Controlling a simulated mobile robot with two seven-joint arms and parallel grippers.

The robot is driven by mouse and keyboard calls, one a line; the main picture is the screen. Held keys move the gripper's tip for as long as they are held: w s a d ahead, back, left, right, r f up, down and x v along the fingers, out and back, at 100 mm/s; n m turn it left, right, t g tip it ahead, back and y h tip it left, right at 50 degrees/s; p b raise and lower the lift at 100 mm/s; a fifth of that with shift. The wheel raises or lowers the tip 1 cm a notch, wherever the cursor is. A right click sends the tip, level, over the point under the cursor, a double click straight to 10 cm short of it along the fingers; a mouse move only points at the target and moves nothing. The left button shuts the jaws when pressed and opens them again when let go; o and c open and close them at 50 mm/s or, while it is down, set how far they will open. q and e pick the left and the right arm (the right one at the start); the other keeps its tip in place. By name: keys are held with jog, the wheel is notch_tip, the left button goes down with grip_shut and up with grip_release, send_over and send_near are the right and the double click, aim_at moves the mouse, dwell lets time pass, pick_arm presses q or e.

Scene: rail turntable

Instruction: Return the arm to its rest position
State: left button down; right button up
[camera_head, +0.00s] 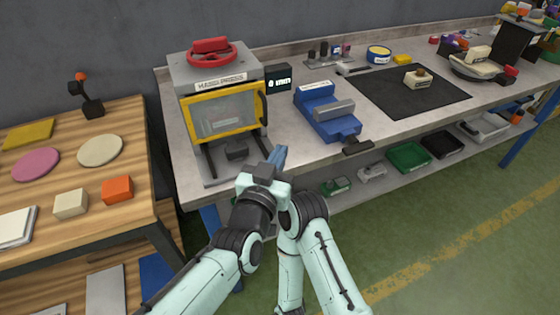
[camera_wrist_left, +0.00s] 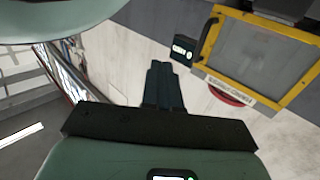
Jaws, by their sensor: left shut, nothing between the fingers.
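My left gripper (camera_head: 280,155) is in front of the hand press, near the front edge of the grey workbench (camera_head: 290,165). Its dark blue fingers also show in the left wrist view (camera_wrist_left: 165,85); they are together, with nothing between them. The pale green arm bends up from the bottom of the head view. The hand press (camera_head: 210,75) has a red wheel on top and a yellow-framed guard (camera_head: 225,115). The guard also shows in the wrist view (camera_wrist_left: 262,50). My right gripper is not in view.
A blue vise (camera_head: 325,110) stands right of the press, and a small black box (camera_head: 278,79) beside it. A black mat (camera_head: 405,90) lies further right. A wooden table (camera_head: 80,150) with discs and blocks is at left. Green floor is open at lower right.

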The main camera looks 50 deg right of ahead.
pick_arm(q)
jog(key=shift+s+a, duration=0.4)
jog(key=shift+s, duration=0.1)
